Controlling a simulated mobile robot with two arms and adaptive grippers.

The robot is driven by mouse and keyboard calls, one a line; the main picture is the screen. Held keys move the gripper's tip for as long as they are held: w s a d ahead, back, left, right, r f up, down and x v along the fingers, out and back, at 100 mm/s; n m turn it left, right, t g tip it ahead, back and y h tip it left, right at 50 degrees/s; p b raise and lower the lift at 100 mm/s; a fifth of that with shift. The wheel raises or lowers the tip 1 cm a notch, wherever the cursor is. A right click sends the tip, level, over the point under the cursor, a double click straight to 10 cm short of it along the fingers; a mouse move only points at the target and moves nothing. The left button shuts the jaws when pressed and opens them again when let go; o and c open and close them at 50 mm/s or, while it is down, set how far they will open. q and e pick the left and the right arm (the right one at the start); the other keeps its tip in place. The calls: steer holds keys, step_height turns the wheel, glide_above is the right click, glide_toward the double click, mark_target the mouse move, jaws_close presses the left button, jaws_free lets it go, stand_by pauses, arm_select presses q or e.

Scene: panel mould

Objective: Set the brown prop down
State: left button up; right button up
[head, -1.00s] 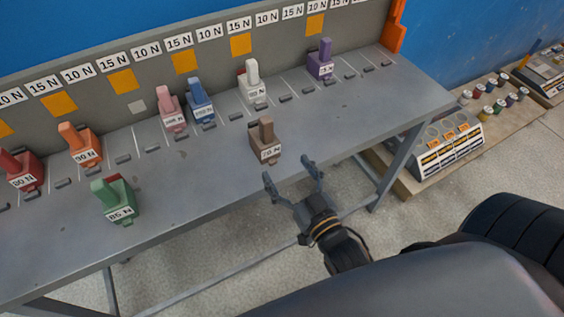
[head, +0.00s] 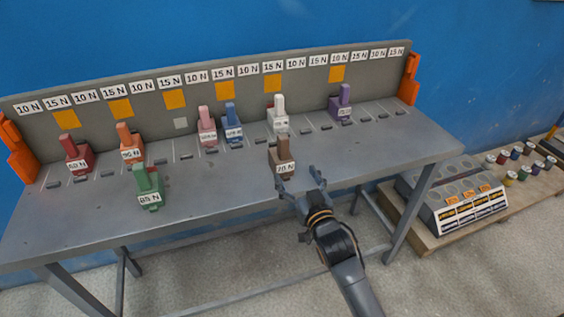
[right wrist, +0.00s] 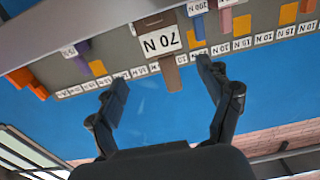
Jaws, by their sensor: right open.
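The brown prop (head: 283,157), labelled 70 N, stands upright on the grey table (head: 225,187) near its front edge. It also shows in the right wrist view (right wrist: 157,30), upside down and beyond the fingertips. My right gripper (head: 301,184) is open and empty, just in front of the prop and apart from it. In the right wrist view its two fingers (right wrist: 162,82) are spread wide with nothing between them. My left gripper is not in view.
A green prop (head: 148,187) stands near the front edge at left. Red, orange, pink, blue, white (head: 278,115) and purple (head: 341,103) props stand along the back. A grey rack (head: 455,195) and several small coloured cylinders sit on a low platform at right.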

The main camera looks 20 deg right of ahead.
mark_target(285, 157)
steer(key=w, duration=0.3)
steer(key=shift+r, duration=0.1)
steer(key=shift+w+a+r, duration=0.2)
steer(key=shift+w, duration=0.6)
steer(key=w, duration=0.3)
steer(key=shift+w+a+r, duration=0.1)
steer(key=shift+w+a, duration=0.15)
steer(key=shift+a, duration=0.1)
steer(key=shift+w, duration=0.3)
steer(key=shift+c, duration=0.2)
steer(key=c, duration=1.4)
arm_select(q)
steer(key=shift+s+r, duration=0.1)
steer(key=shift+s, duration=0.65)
arm_select(e)
steer(key=shift+r, duration=0.1)
jaws_close()
steer(key=shift+r, duration=0.1)
